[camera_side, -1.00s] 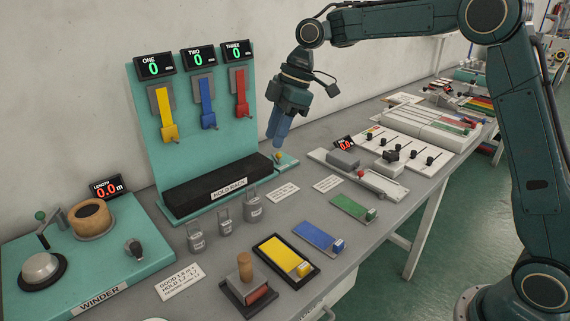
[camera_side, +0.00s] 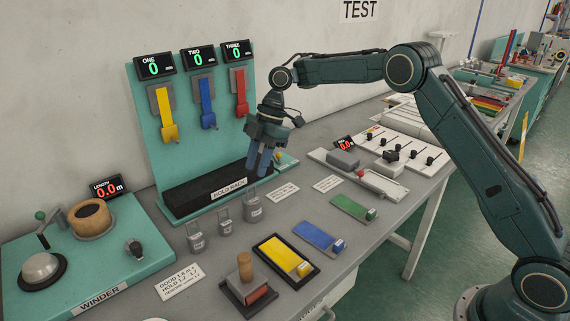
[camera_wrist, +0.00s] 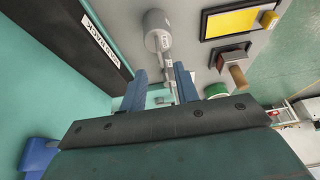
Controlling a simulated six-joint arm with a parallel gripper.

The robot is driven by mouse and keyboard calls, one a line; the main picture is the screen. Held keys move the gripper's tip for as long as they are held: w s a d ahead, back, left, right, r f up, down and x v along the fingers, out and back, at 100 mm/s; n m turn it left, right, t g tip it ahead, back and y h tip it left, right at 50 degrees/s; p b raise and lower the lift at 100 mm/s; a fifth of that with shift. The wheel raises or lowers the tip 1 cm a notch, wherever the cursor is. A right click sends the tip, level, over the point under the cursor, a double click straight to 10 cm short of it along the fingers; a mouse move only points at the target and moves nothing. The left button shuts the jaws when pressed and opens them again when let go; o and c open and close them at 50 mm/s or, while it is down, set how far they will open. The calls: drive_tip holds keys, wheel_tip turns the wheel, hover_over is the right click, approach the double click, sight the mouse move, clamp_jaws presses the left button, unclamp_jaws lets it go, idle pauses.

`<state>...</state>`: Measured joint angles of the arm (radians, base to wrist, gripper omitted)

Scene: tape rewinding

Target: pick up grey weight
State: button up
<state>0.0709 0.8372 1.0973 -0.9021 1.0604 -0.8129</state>
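Blue (camera_side: 318,237) and green (camera_side: 353,208) trays lie to the right. The teal panel (camera_side: 150,120) with hanging colored straps rises behind.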

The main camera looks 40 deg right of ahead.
sight(251, 186)
drive_tip(key=shift+a+f, duration=0.1)
drive_tip(key=shift+f, duration=0.15)
drive_tip(key=shift+f, duration=0.15)
drive_tip(key=shift+x, duration=3)
clamp_jaws()
